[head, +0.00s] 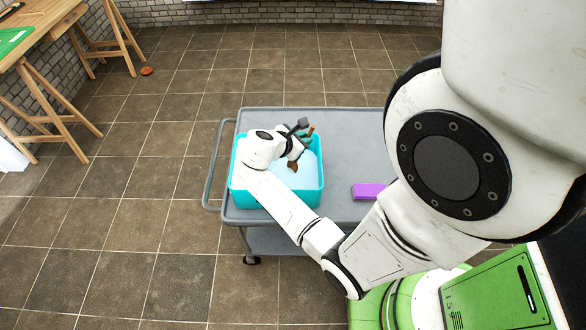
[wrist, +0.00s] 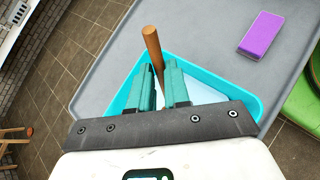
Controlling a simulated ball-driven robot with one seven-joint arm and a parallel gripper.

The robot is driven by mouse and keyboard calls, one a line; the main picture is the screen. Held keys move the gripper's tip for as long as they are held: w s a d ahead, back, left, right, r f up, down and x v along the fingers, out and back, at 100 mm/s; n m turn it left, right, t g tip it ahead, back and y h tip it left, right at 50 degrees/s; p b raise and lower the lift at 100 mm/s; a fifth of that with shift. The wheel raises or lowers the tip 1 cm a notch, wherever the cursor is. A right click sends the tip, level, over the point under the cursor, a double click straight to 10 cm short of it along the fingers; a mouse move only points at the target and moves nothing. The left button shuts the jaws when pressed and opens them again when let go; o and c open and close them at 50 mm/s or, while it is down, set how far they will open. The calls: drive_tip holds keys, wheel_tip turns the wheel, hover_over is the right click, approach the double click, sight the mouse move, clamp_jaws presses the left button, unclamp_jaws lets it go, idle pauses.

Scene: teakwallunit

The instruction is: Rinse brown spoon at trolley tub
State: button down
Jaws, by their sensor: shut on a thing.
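The brown spoon (wrist: 152,45) is held between the two fingers of my gripper (wrist: 162,85), its handle rising beyond the fingertips in the wrist view. In the head view, my gripper (head: 304,138) is over the turquoise tub (head: 318,185), and the spoon's brown bowl end (head: 293,166) hangs below it, inside the tub's outline. I cannot tell whether the bowl touches the pale water. The tub stands on the left part of the grey trolley (head: 350,145) and also shows in the wrist view (wrist: 240,105).
A purple block (head: 369,191) lies on the trolley right of the tub; it also shows in the wrist view (wrist: 261,33). The trolley top behind the block is clear. A wooden table (head: 40,45) stands at the far left, with open tiled floor between.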

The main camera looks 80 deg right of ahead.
drive_tip(key=shift+p, duration=0.75)
idle(0.9)
wheel_tip(320, 180, up, 10)
drive_tip(key=p, duration=0.9)
drive_tip(key=shift+f, duration=0.2)
idle(1.2)
